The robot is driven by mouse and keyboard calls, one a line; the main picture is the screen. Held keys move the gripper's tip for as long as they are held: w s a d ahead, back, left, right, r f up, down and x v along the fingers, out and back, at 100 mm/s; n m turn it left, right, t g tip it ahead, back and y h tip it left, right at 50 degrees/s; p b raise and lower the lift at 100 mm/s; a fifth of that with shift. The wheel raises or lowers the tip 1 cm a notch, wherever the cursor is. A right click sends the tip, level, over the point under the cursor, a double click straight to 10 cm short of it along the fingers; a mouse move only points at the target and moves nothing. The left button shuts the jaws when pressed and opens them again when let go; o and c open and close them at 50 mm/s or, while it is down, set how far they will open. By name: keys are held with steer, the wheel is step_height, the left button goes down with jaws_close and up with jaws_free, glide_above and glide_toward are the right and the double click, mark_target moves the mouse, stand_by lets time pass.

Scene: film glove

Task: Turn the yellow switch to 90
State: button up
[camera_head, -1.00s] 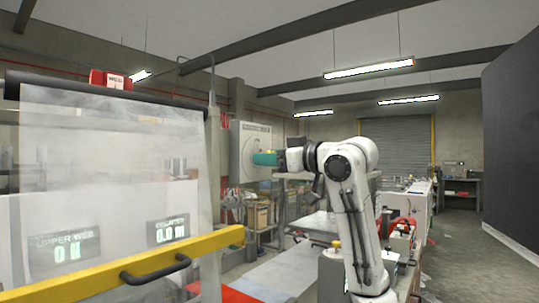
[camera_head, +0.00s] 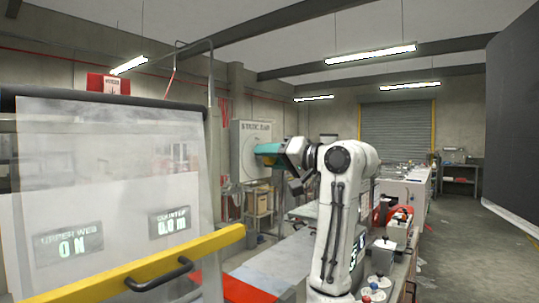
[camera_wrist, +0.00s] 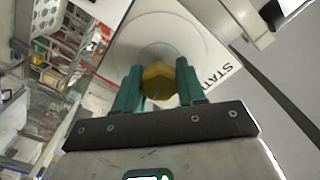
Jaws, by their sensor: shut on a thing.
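The yellow switch (camera_wrist: 158,80) is a faceted knob in the middle of a pale round dial (camera_wrist: 190,40) in the wrist view. My gripper (camera_wrist: 157,84) has its two teal fingers on either side of the knob, shut on it. In the head view my gripper (camera_head: 268,150) reaches left to the grey STATIC BAR panel (camera_head: 251,132) on the back wall, and its fingers hide the knob there. I cannot read any dial marks or the knob's angle.
A clear film sheet and guard (camera_head: 110,160) with a yellow bar (camera_head: 170,262) fill the left front. A bench with equipment (camera_head: 385,250) stands at right behind my arm. Shelves (camera_wrist: 60,70) show at the left of the wrist view. The floor at right is open.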

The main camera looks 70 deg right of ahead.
steer(key=shift+r+m, duration=0.2)
steer(key=shift+m, duration=0.7)
steer(key=o, duration=1.1)
steer(key=shift+d+f, duration=0.1)
steer(key=shift+f, duration=0.05)
steer(key=shift+c, duration=0.2)
steer(key=b+v, duration=0.3)
steer(key=v, duration=0.8)
steer(key=shift+w, duration=0.1)
